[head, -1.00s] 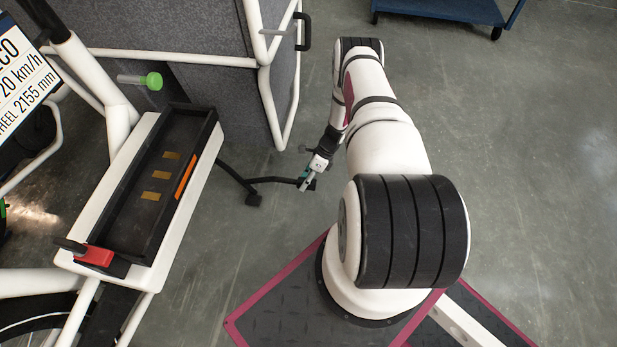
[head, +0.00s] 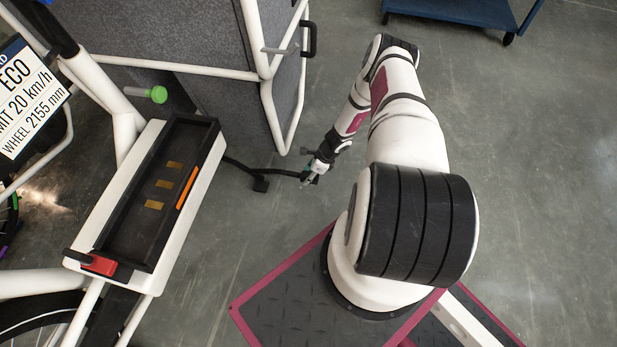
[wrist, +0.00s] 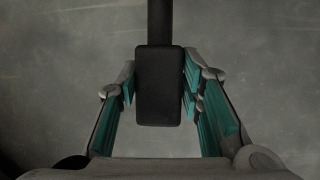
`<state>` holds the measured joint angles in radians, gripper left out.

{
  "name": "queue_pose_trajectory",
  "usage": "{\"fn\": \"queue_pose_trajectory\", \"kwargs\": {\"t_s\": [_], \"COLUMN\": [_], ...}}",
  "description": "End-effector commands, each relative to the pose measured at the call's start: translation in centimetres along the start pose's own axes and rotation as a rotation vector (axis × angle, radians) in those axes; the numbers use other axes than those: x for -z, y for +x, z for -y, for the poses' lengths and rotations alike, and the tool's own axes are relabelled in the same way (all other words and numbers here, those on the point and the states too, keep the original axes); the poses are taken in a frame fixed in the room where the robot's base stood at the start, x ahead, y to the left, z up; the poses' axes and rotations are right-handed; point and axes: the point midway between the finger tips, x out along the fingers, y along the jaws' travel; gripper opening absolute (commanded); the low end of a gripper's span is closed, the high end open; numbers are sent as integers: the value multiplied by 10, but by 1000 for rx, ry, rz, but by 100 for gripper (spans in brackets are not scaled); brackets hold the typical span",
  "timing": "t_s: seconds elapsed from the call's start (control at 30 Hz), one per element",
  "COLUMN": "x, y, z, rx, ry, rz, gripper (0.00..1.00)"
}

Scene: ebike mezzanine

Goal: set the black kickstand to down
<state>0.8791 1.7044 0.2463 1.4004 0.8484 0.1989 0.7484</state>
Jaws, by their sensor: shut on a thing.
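The black kickstand (head: 279,171) reaches out low from under the white bike frame (head: 128,128), over the floor. A black foot (head: 260,184) shows partway along it. My gripper (head: 310,177) is at its outer right end, shut on it. In the wrist view the kickstand's dark block-shaped end (wrist: 159,88) lies between the teal pads of my gripper (wrist: 159,98), with its dark bar running up out of the picture. The kickstand's root is hidden behind the bike's battery tray.
The open battery tray (head: 140,215) with a red latch (head: 99,265) is at the left. A grey cargo box (head: 215,115) with white rails stands behind the kickstand. A blue cart (head: 455,12) is at the top right. The floor right of my arm is clear.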

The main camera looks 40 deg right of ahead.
Motion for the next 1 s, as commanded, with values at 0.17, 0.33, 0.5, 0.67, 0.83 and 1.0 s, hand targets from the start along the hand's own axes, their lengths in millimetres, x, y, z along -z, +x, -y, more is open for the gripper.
{"fn": "queue_pose_trajectory", "kwargs": {"t_s": [0.17, 0.33, 0.5, 0.67, 0.83, 1.0], "x": [-3, -2, -1, -1, -1, -1], "y": [-5, -3, -5, -23, -58, -91], "z": [10, 7, 6, 6, 7, 7], "rx": [18, 12, 9, 10, 12, 13], "ry": [4, 4, 3, 3, 4, 3], "rz": [3, 2, 1, 1, 1, 2], "gripper": [53, 53, 53, 53, 53, 53]}}
